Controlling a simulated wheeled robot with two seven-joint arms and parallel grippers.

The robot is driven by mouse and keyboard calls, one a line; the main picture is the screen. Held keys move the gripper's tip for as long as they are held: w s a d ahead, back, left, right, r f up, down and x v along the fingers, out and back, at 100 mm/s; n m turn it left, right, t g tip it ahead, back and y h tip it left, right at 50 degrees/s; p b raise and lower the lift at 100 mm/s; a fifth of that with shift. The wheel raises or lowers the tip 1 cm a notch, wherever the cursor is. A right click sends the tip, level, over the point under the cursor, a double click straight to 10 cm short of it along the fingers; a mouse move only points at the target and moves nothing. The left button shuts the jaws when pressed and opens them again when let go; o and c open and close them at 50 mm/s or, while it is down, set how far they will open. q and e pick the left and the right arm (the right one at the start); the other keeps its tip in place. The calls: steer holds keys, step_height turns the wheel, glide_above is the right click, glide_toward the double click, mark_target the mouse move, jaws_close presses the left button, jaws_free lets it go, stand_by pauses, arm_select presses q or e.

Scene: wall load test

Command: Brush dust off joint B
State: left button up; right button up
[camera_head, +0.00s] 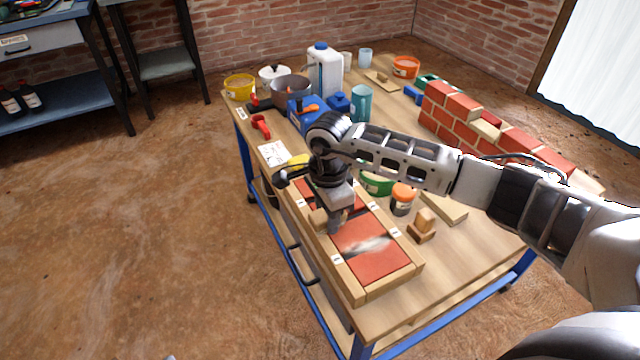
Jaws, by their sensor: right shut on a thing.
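A wooden frame (372,288) lies on the near part of the workbench and holds flat red brick pieces (362,268). A whitish dust patch (368,245) spreads over the red surface right of my gripper. Small white labels sit along the frame; their letters are too small to read, so I cannot tell which joint is B. My right gripper (335,222) points down over the frame, shut on a tan wooden piece (319,219) that looks like a brush. Its bristles and any contact with the brick are hidden. My left gripper is not in view.
A small brick wall (482,124) stands at the right back. An orange-lidded jar (402,198), a green tin (375,184) and a wooden block (424,221) are close right of the frame. A white jug (325,72), blue toolbox and several tubs crowd the far end.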

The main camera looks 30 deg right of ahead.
steer(key=shift+a, duration=0.5)
step_height(320, 180, up, 4)
steer(key=shift+d+f+p, duration=0.15)
steer(key=shift+f+p, duration=0.05)
steer(key=shift+p, duration=0.85)
step_height(320, 180, up, 3)
steer(key=shift+f+p, duration=0.1)
steer(key=shift+p, duration=0.9)
steer(key=shift+r+p, duration=0.55)
steer(key=shift+r, duration=0.35)
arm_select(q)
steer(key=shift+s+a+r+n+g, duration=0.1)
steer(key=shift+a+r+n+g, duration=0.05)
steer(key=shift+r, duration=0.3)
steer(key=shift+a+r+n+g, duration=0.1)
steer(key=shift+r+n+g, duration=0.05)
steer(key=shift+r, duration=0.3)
